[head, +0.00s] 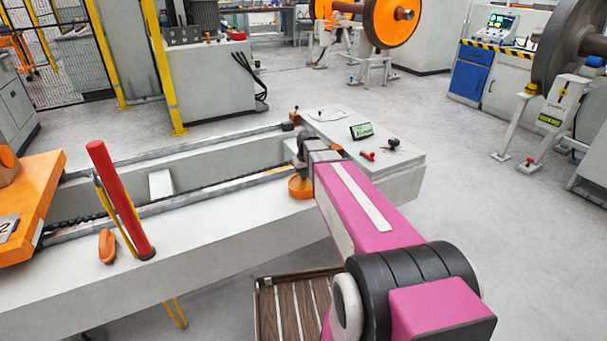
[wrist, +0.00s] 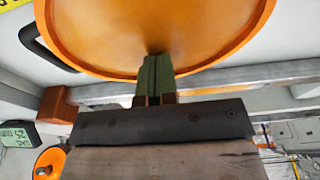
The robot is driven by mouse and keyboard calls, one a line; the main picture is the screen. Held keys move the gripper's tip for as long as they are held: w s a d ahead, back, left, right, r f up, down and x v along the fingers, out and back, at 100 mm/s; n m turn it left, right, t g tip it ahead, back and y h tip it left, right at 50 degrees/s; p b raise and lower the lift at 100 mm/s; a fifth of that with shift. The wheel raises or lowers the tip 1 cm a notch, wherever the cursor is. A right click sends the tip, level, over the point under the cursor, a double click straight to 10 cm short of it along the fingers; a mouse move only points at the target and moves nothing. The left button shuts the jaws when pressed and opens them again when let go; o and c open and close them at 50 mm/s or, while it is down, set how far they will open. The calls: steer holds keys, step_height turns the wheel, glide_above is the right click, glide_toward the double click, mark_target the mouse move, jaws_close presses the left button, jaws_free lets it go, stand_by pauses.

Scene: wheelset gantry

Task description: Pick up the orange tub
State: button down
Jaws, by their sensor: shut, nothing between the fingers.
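The orange tub (head: 300,188) stands on the pale beam beside the rail, just below the end of my arm in the head view. In the wrist view the orange tub (wrist: 150,35) fills the top as a broad round orange surface with a rim, cut off by the frame edge. My gripper (wrist: 155,68) has its green fingers together, and their tips overlap the tub's near rim in this view. I cannot tell whether they touch it. In the head view my gripper (head: 304,160) is above the tub and the fingertips are hard to make out.
A red post (head: 120,200) and an orange handle-like piece (head: 107,246) stand on the beam at left. A green display (head: 362,131), a red item (head: 367,155) and a black knob (head: 393,143) are right of the tub. A slatted wooden crate (head: 290,308) lies below.

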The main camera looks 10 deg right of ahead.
steer(key=s+d, duration=0.1)
steer(key=s, duration=0.2)
steer(key=s+d, duration=0.1)
steer(key=s, duration=0.2)
steer(key=s+d+f, duration=0.1)
steer(key=s, duration=0.2)
steer(key=shift+r, duration=0.75)
